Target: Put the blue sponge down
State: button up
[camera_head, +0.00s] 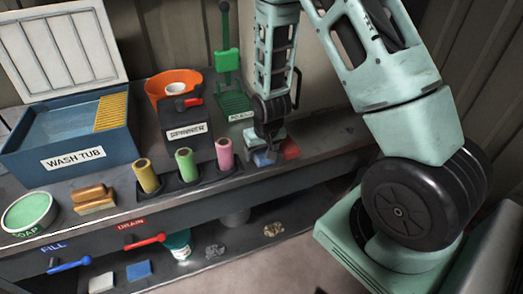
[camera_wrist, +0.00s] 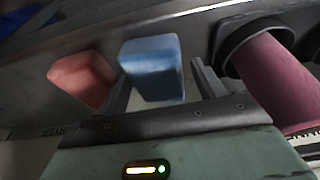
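The blue sponge (camera_head: 264,159) is on the bench top at the right end, directly below my gripper (camera_head: 268,147). In the wrist view the blue sponge (camera_wrist: 152,68) lies between the two fingers of my gripper (camera_wrist: 160,75). A gap shows between the sponge and the right finger, and a smaller one on the left, so the fingers look open around it. The sponge's underside is hidden.
A red sponge (camera_head: 290,149) lies just right of the blue one. Pink (camera_head: 224,153), green and yellow rolls stand to the left, before the spinner (camera_head: 188,128). Another blue block (camera_head: 138,270) is on the lower shelf. The bench's front edge is close.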

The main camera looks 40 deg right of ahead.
jog(key=shift+r, duration=0.1)
jog(key=v, duration=1.2)
jog(key=s+a+r+n+g+y, duration=0.1)
jog(key=s+a+r+n, duration=0.2)
jog(key=a, duration=0.5)
jog(key=s+a+r+n+y, duration=0.15)
jog(key=s+a, duration=0.25)
jog(key=a, duration=0.4)
jog(key=s+a+r+n+g, duration=0.1)
jog(key=s+a+r+n, duration=0.1)
jog(key=s, duration=0.4)
jog(key=s+a+r+n+g, duration=0.1)
jog(key=s+a+n, duration=0.3)
jog(key=s, duration=0.3)
jog(key=shift+s+a+r+h+b, duration=0.3)
jog(key=shift+a+r+h, duration=0.15)
jog(key=shift+a, duration=0.2)
jog(key=shift+o, duration=0.4)
jog(key=shift+w+n, duration=0.1)
jog(key=shift+n, duration=0.15)
